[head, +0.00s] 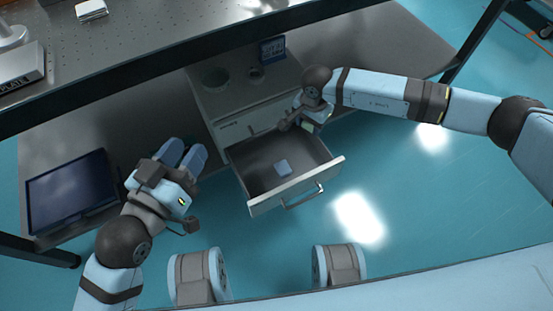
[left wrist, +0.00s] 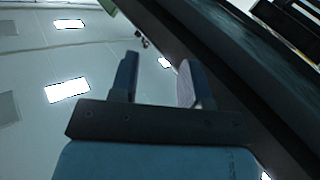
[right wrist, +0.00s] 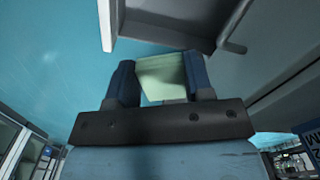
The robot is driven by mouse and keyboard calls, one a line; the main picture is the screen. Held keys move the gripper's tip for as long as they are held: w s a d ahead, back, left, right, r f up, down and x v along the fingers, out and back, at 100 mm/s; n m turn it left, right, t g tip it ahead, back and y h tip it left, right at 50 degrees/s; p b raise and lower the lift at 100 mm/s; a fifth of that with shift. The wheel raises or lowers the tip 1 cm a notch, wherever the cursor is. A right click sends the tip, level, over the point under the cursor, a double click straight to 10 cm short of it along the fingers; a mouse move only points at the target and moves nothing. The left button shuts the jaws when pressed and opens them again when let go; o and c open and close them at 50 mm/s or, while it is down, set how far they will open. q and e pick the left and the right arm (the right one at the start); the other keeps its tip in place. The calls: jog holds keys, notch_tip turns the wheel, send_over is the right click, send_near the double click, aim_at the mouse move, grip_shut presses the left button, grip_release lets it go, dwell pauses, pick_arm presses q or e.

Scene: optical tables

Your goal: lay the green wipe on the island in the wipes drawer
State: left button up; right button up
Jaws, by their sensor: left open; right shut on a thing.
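The cabinet top (head: 225,95) above the drawer has round openings and a small dark blue display (head: 272,50). A dark monitor (head: 70,190) lies at the left. An optical table (head: 150,50) overhangs at the back.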

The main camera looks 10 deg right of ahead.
notch_tip(320, 180, down, 7)
jog(key=b, duration=0.6)
send_over(302, 163)
notch_tip(302, 163, down, 9)
jog(key=shift+f, duration=0.6)
notch_tip(302, 163, down, 2)
jog(key=shift+f+b, duration=0.25)
jog(key=shift+b, duration=0.65)
jog(key=shift+f, duration=0.7)
jog(key=shift+r, duration=0.1)
jog(key=shift+f, duration=0.2)
pick_arm(q)
jog(key=w+m, duration=0.1)
jog(key=w+a+f+m, duration=0.1)
jog(key=m, duration=0.1)
jog(key=w+m+t+h, duration=0.1)
jog(key=shift+a+f+m, duration=0.25)
jog(key=shift+f+m, duration=0.05)
jog(key=shift+f, duration=0.05)
pick_arm(e)
jog(key=o, duration=0.9)
